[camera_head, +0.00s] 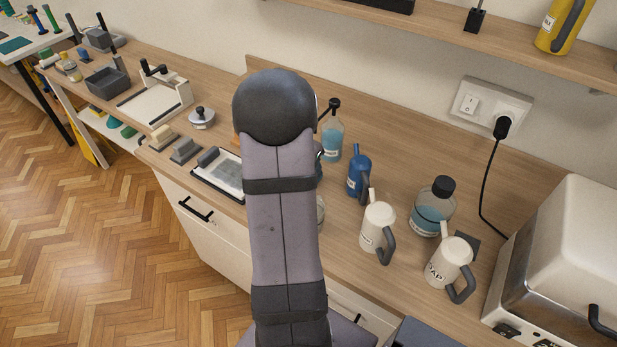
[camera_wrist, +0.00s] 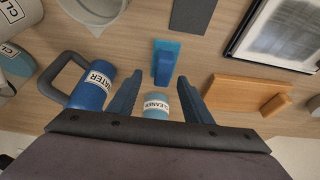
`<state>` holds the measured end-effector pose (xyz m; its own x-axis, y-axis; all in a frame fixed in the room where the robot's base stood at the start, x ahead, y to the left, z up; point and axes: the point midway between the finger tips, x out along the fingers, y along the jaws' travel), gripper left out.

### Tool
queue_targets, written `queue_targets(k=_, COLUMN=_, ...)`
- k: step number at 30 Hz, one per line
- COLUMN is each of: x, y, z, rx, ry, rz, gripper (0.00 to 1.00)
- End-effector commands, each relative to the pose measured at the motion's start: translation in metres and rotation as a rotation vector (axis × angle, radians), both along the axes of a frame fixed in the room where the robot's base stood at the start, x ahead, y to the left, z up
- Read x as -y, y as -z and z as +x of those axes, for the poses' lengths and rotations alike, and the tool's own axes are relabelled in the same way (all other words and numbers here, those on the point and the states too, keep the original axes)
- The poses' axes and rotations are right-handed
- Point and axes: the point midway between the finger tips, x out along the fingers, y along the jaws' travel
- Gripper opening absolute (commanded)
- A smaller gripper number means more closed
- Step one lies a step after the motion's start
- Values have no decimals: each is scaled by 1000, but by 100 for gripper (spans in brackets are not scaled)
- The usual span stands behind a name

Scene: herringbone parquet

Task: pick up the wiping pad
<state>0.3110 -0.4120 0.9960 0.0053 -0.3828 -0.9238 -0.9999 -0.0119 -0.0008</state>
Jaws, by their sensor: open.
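A light blue pad with a darker blue grip on top, which looks like the wiping pad (camera_wrist: 165,62), lies on the wooden counter in the wrist view. My gripper (camera_wrist: 160,76) is open, with its two blue-grey fingers either side of the line toward the pad. The pad appears just beyond the fingertips, with nothing held between them. In the head view my own arm hides the pad and the gripper.
A cleaner bottle (camera_wrist: 156,106) shows between the fingers, and a blue water bottle (camera_wrist: 92,90) stands close left. An orange-brown wooden block (camera_wrist: 238,93) lies right. A dark grey flat piece (camera_wrist: 192,16) and a framed tray (camera_wrist: 280,35) lie beyond. White jugs (camera_head: 377,230) stand nearby.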

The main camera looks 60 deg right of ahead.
Motion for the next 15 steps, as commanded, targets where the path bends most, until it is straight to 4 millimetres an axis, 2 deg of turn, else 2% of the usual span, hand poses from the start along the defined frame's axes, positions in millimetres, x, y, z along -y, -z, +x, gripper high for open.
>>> queue_targets(k=5, x=3, y=5, z=1, rx=-4, ry=-1, rz=3, gripper=45)
queue_targets(k=15, x=17, y=35, z=6, rx=-2, ry=0, rz=3, gripper=45)
